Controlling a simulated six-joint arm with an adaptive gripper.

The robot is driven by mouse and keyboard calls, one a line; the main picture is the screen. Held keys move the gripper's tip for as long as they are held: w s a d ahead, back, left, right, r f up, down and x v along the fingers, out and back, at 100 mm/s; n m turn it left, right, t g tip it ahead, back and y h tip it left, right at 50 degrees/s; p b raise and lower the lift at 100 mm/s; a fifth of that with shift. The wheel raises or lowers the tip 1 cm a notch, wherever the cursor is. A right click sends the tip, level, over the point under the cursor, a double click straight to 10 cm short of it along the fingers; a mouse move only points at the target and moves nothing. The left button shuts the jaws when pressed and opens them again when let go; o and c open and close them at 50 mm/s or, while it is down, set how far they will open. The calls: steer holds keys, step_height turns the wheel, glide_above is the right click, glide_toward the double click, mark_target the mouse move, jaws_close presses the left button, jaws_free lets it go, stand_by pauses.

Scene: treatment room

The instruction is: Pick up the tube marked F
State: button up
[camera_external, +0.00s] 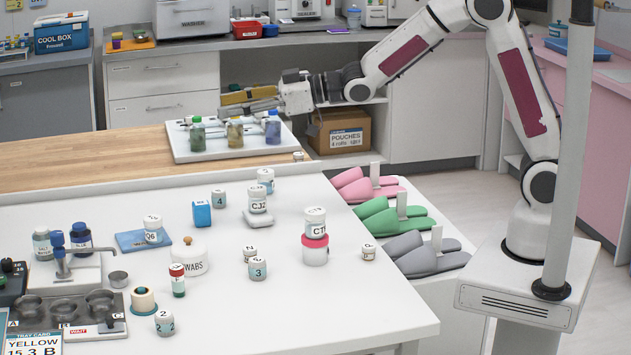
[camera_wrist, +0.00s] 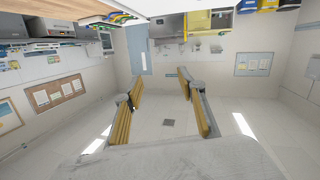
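A slim tube with a red cap (camera_external: 177,280) stands upright on the white table, beside the white lidded SWABS pot (camera_external: 190,258). Its label is too small to read, and I cannot make out an F on any tube. My gripper (camera_external: 222,106) is held level above the white tray with the bottles, its yellow-padded fingers pointing left. In the wrist view my gripper (camera_wrist: 160,75) has its fingers wide apart with nothing between them. That view shows walls and floor, no tube.
Bottles stand on the white tray (camera_external: 190,153) below my gripper. The table holds a stacked CT jar (camera_external: 315,222), CJ2 jar (camera_external: 257,199), blue box (camera_external: 202,212), Q6 jar (camera_external: 153,229) and a metal-cup stand (camera_external: 60,330). The table's front right is clear.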

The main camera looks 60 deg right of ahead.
steer(key=a+f+n+g+y, duration=0.2)
steer(key=a+f, duration=0.7)
steer(key=f, duration=0.4)
steer(key=g, duration=0.3)
glide_toward(178, 279)
steer(key=shift+w+a+f+n, duration=0.15)
steer(key=shift+w+f, duration=0.25)
steer(key=shift+w, duration=0.2)
steer(key=shift+w+a+f+n, duration=0.1)
steer(key=shift+w+f+n, duration=0.05)
steer(key=shift+w+f, duration=0.4)
steer(key=shift+w+r+y, duration=0.1)
steer(key=shift+y, duration=0.2)
steer(key=shift+x, duration=1.2)
steer(key=shift+x, duration=2.6)
jaws_close()
